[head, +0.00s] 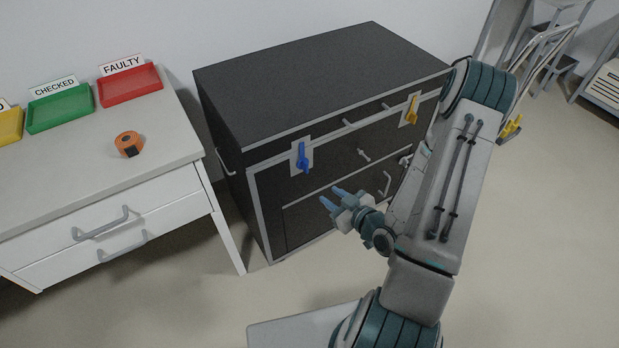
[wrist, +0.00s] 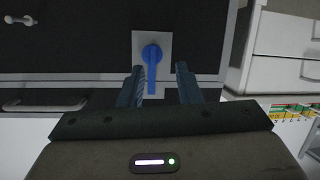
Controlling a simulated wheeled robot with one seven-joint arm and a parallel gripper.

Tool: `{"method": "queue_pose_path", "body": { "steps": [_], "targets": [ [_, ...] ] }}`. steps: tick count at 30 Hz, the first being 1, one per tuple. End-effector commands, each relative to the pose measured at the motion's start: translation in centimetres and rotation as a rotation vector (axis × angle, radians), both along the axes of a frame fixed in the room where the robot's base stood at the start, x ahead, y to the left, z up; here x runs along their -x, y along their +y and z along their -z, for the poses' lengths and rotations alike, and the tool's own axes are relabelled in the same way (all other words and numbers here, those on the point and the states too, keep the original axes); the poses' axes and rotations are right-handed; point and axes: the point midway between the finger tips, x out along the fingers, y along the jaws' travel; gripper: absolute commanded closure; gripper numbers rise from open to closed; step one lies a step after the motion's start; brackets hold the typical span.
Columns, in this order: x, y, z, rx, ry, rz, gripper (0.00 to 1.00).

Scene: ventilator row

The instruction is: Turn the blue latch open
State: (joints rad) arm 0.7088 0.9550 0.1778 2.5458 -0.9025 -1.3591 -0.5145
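The blue latch (head: 303,158) sits on a pale plate at the upper left of the dark cabinet's front. Its handle stands roughly upright in the head view. In the wrist view the latch (wrist: 152,70) shows a round hub with its handle running down the picture. My gripper (head: 332,197) is open and empty, in front of the cabinet, below and to the right of the latch and apart from it. In the wrist view the handle appears between the fingers (wrist: 160,68), closer to the left one.
The dark cabinet (head: 320,70) also carries a yellow latch (head: 411,109) at the right, and several small handles. A white table (head: 60,185) stands left, with an orange roll (head: 128,144), a green tray (head: 60,108) and a red tray (head: 130,84). Floor shows between table and cabinet.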

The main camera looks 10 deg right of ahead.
Motion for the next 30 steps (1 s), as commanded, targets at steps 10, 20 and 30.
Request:
{"method": "queue_pose_path", "body": {
  "steps": [10,20,30],
  "targets": [
    [2.1,-0.3,0.9,-0.217,-0.212,0.114,0.69],
    [-0.3,0.4,1.1,-0.226,-0.235,0.121,0.69],
    [-3.2,1.4,1.2,-0.227,-0.233,0.123,0.69]
  ]
}}
